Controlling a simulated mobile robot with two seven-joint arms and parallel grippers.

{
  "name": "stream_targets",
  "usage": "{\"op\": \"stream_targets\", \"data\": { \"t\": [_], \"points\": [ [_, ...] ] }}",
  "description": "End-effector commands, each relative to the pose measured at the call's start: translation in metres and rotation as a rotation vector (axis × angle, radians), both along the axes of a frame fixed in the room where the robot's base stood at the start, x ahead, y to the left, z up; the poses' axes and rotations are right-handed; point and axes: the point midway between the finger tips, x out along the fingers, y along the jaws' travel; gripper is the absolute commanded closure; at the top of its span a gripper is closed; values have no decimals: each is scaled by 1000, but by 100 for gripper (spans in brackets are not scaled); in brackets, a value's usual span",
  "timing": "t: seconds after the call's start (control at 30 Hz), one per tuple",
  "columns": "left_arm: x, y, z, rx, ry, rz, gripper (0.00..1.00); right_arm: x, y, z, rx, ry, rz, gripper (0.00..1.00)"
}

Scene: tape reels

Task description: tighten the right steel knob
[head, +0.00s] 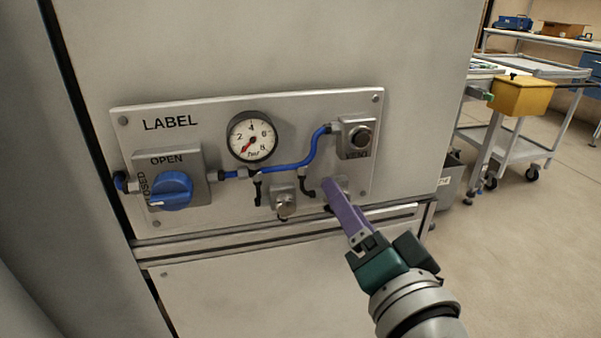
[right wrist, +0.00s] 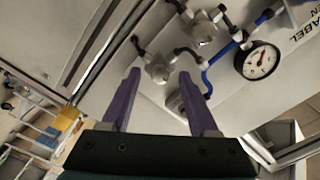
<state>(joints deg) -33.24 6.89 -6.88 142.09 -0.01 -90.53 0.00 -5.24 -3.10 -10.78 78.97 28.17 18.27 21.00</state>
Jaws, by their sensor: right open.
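The right steel knob (right wrist: 160,69) shows in the right wrist view between the two purple fingertips; in the head view my gripper mostly covers it. My right gripper (head: 331,186) is open at the lower right of the panel, pointing at that knob. In the wrist view its fingers (right wrist: 159,73) stand apart on either side of the knob, with gaps visible; I cannot tell how deep the knob sits between them. The left steel knob (head: 283,203) is on a small square block to the left, clear of my gripper. My left gripper is out of view.
The grey panel (head: 225,105) carries a pressure gauge (head: 252,137), a blue valve handle (head: 171,190), a blue hose (head: 310,150) and a VENT button (head: 361,137) just above my gripper. A ledge (head: 290,233) runs below. A trolley with a yellow bin (head: 522,97) stands at right.

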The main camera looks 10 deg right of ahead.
Motion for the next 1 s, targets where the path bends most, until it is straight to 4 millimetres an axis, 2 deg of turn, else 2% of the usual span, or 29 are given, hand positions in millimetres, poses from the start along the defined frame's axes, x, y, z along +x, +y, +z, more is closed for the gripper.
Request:
{"op": "stream_targets", "data": {
  "t": [0.17, 0.4, 0.6, 0.73, 1.0],
  "points": [
    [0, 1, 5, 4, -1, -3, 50, -16, -1, 0, 0, 4, 1, 39],
    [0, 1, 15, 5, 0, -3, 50, -65, -2, 0, -2, 5, 1, 39],
    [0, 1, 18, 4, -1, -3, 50, -93, -3, 0, -1, 2, 1, 39],
    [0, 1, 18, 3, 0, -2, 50, -99, -4, 0, 0, 0, 0, 39],
    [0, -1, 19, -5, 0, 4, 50, -99, -3, 1, -1, 1, 1, 39]
  ]
}}
